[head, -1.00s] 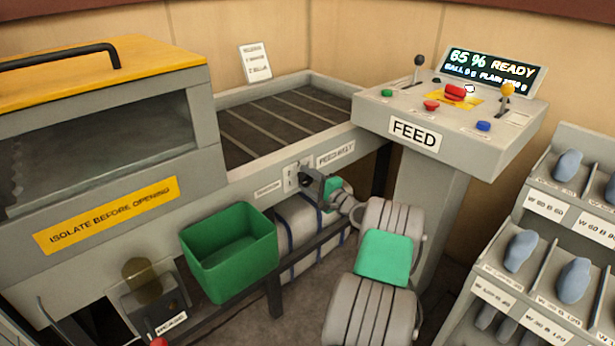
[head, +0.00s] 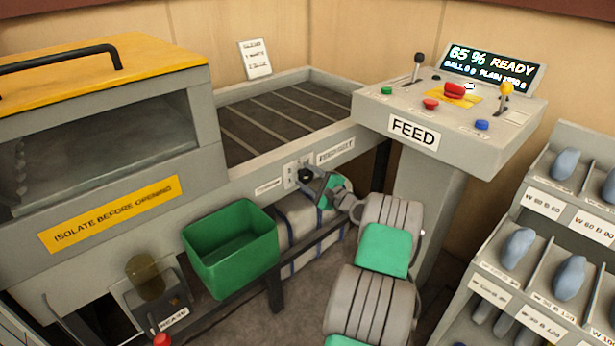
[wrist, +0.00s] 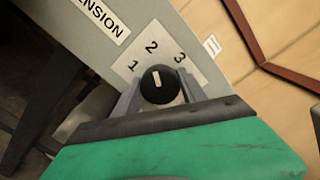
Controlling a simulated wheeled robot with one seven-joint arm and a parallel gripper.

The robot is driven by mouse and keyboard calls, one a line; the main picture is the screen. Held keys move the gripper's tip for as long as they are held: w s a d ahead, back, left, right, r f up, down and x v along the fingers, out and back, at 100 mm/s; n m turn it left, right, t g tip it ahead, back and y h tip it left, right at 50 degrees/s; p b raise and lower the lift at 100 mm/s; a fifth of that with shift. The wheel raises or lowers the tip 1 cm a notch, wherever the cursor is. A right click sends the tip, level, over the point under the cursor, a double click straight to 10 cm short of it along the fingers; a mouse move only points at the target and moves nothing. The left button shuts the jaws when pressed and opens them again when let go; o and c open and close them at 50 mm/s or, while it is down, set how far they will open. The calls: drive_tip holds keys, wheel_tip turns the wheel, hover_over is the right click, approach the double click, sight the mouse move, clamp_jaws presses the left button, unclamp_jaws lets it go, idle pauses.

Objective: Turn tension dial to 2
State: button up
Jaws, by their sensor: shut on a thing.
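The black tension dial (wrist: 160,85) sits on a pale plate marked 1, 2 and 3, beside a label ending in "ENSION". Its white pointer line faces up the plate, toward the 2. My gripper (wrist: 160,98) has a finger on each side of the dial and is shut on it. In the head view, my gripper (head: 309,177) is at the dial plate (head: 290,175) on the grey feed-belt frame. There the dial is too small and too covered to read.
A green bin (head: 230,248) stands left of my arm, below the frame. The FEED console (head: 450,115) rises to the right, with levers, buttons and a lit display (head: 490,68). A rack (head: 535,235) of blue-grey pieces stands at far right.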

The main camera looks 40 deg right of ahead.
drive_tip(key=o, duration=1.3)
drive_tip(key=shift+o, duration=0.2)
drive_tip(key=shift+s, duration=0.1)
drive_tip(key=s, duration=0.7)
drive_tip(key=shift+s, duration=0.35)
drive_tip(key=shift+d, duration=0.1)
